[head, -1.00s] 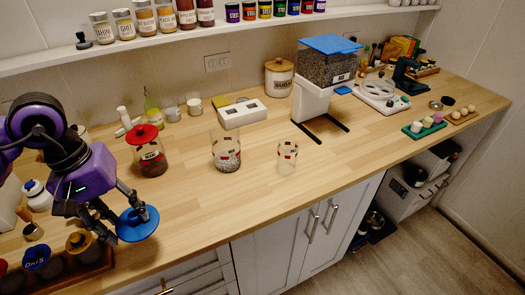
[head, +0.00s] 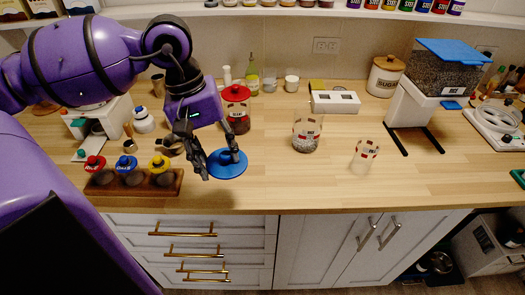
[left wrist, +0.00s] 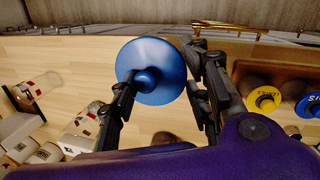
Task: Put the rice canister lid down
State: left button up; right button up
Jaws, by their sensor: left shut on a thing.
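The blue round lid (head: 227,164) with a central knob is at the front left of the wooden counter, near its front edge. My left gripper (head: 218,168) is shut on it. In the left wrist view the lid (left wrist: 150,52) faces the camera, its knob between the two fingers (left wrist: 158,88). I cannot tell whether the lid touches the counter. An open glass canister (head: 306,144) with pale grains stands to the right of the lid. Another open, apparently empty glass canister (head: 366,156) stands further right. My right gripper is not in view.
A wooden rack (head: 134,182) with red-, blue- and yellow-topped jars is left of the lid. A red-lidded canister (head: 236,110) stands behind it. A white box (head: 335,101) and sugar canister (head: 384,76) are further back. The counter between lid and open canisters is clear.

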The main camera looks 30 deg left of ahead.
pick_arm(q)
jog(key=w+f, duration=0.2)
jog(key=w, duration=0.1)
jog(key=w+a+f, duration=0.1)
jog(key=w+f, duration=0.2)
jog(key=w, duration=0.1)
jog(key=w+f, duration=0.3)
jog(key=w, duration=0.1)
jog(key=shift+w+a+b, duration=0.25)
jog(key=shift+b, duration=0.15)
jog(key=shift+w+a+f, duration=0.1)
jog(key=shift+w+f, duration=0.4)
jog(key=shift+f, duration=0.2)
jog(key=x, duration=0.3)
jog(key=shift+a+f, duration=0.15)
jog(key=shift+a, duration=0.2)
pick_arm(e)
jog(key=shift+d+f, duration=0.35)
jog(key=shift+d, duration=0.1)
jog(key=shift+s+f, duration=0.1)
